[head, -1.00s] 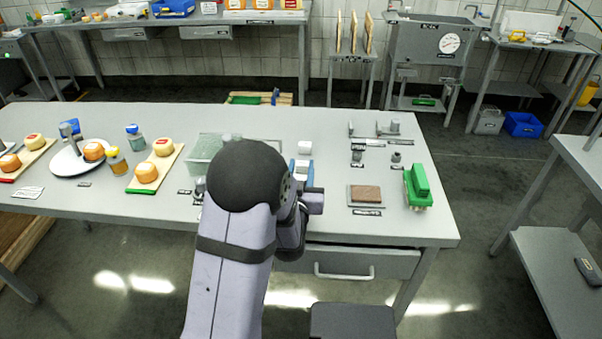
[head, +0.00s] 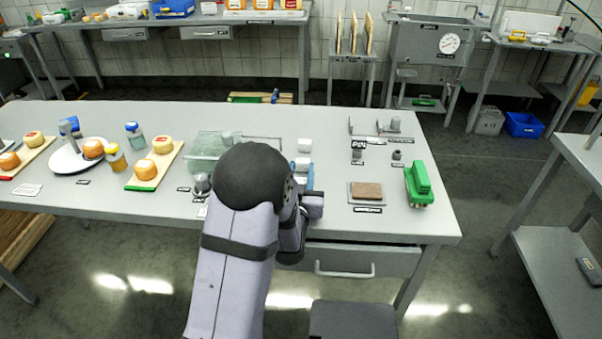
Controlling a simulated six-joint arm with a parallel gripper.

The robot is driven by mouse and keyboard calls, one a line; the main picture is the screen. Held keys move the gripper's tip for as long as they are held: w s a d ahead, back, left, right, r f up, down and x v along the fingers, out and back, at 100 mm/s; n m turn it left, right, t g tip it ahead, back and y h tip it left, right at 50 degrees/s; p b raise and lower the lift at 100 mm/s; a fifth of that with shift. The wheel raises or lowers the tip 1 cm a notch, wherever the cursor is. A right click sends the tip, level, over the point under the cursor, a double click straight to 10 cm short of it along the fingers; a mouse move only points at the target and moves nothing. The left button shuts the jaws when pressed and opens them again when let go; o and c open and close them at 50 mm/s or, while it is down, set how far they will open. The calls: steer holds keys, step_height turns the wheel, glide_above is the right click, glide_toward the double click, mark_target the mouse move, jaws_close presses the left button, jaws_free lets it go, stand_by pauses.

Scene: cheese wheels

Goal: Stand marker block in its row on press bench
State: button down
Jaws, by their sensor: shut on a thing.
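My gripper (head: 302,171) is over the middle of the press bench (head: 330,220), mostly hidden behind my own dark wrist. Its blue fingers show just right of the wrist. They are shut on a small white block, which I take to be the marker block (head: 303,161); only its upper part shows. Its underside is hidden, so I cannot tell whether it touches the bench. Another white block (head: 304,145) stands just behind it, apart or touching I cannot tell.
A clear greenish tray (head: 203,146) lies left of my wrist. Boards with cheese wheels (head: 162,145) and a white round plate (head: 70,160) are further left. On the right are a brown slab (head: 366,190), a green brush-like thing (head: 419,184) and small metal weights (head: 397,155).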

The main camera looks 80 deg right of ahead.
steer(key=shift+a+f, duration=0.1)
steer(key=shift+f, duration=0.4)
steer(key=c, duration=1.4)
jaws_free()
steer(key=shift+f, duration=0.1)
steer(key=shift+o, duration=0.5)
steer(key=shift+a+f, duration=0.1)
steer(key=shift+r+p, duration=0.5)
steer(key=shift+p, duration=0.2)
steer(key=a, duration=0.2)
steer(key=a+r, duration=0.1)
steer(key=a, duration=0.2)
steer(key=shift+a+r, duration=0.1)
steer(key=shift+a, duration=0.25)
steer(key=a+p, duration=0.1)
steer(key=p, duration=0.2)
steer(key=shift+r, duration=0.1)
steer(key=a+p, duration=0.1)
steer(key=p, duration=0.2)
steer(key=shift+a+r, duration=0.15)
steer(key=shift+a, duration=0.2)
steer(key=shift+a+p, duration=1.5)
steer(key=shift+p, duration=0.2)
